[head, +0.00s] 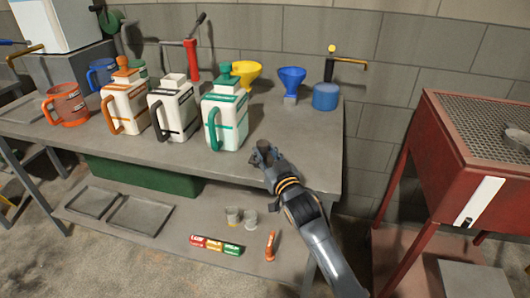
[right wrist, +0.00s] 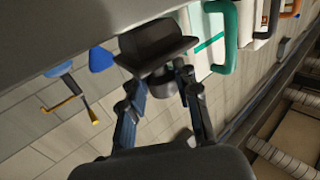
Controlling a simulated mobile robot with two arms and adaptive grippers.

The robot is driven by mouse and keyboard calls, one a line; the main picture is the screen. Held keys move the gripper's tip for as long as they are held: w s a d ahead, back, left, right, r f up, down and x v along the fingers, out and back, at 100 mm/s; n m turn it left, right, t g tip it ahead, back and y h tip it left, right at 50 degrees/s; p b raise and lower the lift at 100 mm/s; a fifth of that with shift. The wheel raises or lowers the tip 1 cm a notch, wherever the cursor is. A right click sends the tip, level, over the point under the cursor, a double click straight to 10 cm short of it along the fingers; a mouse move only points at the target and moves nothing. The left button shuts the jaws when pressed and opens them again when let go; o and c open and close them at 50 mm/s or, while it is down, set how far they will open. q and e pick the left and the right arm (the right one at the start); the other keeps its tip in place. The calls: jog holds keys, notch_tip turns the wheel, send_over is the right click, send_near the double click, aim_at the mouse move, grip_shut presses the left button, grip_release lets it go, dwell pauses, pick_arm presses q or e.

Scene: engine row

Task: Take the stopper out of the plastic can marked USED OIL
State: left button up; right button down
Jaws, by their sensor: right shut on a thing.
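Three white plastic cans stand upright on the bench: one with an orange handle and orange stopper (head: 126,100), one with a black handle (head: 173,108), one with a green handle and green stopper (head: 226,115). Their markings are too small to read. The black-handled can has no stopper in its top. My right gripper (head: 264,160) is shut on a dark stopper (head: 263,145), held near the bench's front edge, right of the cans and apart from them. The stopper fills the upper middle of the right wrist view (right wrist: 155,45). My left gripper is not in view.
The grey bench (head: 300,140) has bare room right of the green-handled can. Yellow (head: 246,75) and blue (head: 291,80) funnels and a blue pot (head: 326,97) stand behind. Orange (head: 67,104) and blue mugs stand left. A red grated stand (head: 470,150) is at right.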

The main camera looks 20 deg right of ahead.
jog(key=shift+f, duration=0.25)
jog(key=c, duration=0.9)
grip_release()
jog(key=s, duration=1.2)
jog(key=shift+d, duration=0.3)
